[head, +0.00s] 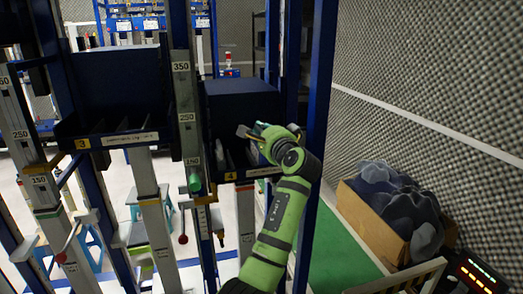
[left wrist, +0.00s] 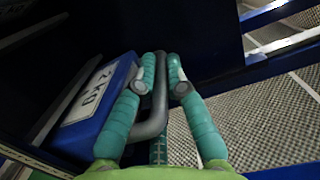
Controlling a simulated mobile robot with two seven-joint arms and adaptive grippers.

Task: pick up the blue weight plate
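The blue weight plate (left wrist: 101,107) shows in the left wrist view, with a white label reading 2 KG and a grey bar handle (left wrist: 160,92) on its right side. It stands inside a dark bin. My left gripper (left wrist: 161,68) has its two teal-wrapped fingers on either side of the handle, with the bar filling the gap near the tips; it looks shut on it. In the head view my left gripper (head: 256,130) reaches into the bin marked 4 (head: 240,88), and the plate cannot be made out there. My right gripper is not in view.
A bin marked 3 (head: 118,85) stands to the left on the blue rack. A blue post (head: 321,95) rises close right of my arm. A cardboard box (head: 379,220) of dark grey pieces stands at the right by the foam wall. Levers and posts crowd the lower left.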

